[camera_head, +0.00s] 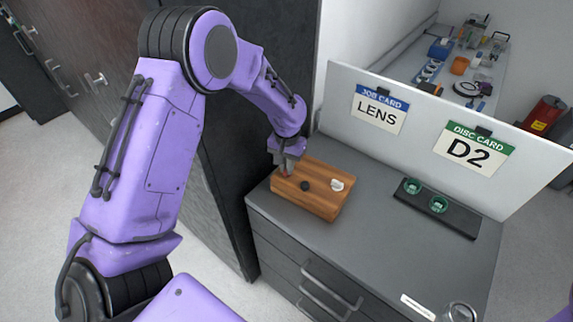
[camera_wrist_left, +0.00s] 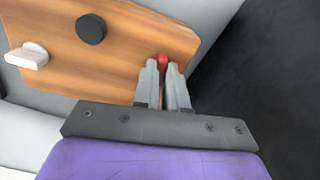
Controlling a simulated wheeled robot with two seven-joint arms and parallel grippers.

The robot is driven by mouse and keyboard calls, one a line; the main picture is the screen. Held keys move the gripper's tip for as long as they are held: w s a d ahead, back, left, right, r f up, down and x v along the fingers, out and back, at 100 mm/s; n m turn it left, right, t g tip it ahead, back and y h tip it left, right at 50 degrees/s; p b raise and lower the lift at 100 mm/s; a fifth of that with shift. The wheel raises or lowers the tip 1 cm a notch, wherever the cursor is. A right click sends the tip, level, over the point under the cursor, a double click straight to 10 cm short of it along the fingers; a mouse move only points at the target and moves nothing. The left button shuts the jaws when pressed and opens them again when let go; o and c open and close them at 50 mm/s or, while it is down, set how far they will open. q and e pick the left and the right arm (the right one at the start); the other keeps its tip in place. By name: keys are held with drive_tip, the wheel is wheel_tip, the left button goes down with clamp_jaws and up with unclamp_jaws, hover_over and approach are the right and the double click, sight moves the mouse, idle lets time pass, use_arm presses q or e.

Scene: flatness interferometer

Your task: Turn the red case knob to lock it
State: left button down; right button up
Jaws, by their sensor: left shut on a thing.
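The wooden case (camera_head: 318,201) sits on the grey counter, and its face fills much of the left wrist view (camera_wrist_left: 120,50). The red knob (camera_wrist_left: 163,59) is at one end of the case, mostly hidden by my fingers; a bit of red shows in the head view (camera_head: 285,172). My left gripper (camera_head: 286,162) is over that end, its two fingers (camera_wrist_left: 165,75) shut on the red knob. A black knob (camera_head: 305,186) and a white knob (camera_head: 337,185) are on the same case, apart from the gripper. My right gripper is not in view.
A white panel (camera_head: 400,150) with a LENS card (camera_head: 379,112) and a D2 card (camera_head: 472,152) stands behind the counter. A dark holder (camera_head: 458,220) with two green rings lies to the right. The counter between case and holder is clear.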

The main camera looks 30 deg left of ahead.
use_arm(q)
drive_tip(key=shift+m, duration=0.6)
drive_tip(key=c, duration=1.3)
unclamp_jaws()
drive_tip(key=shift+o, duration=0.6)
drive_tip(key=shift+w+f, duration=0.1)
wheel_tip(320, 180, up, 11)
drive_tip(key=b, duration=0.2)
drive_tip(key=shift+f, duration=0.2)
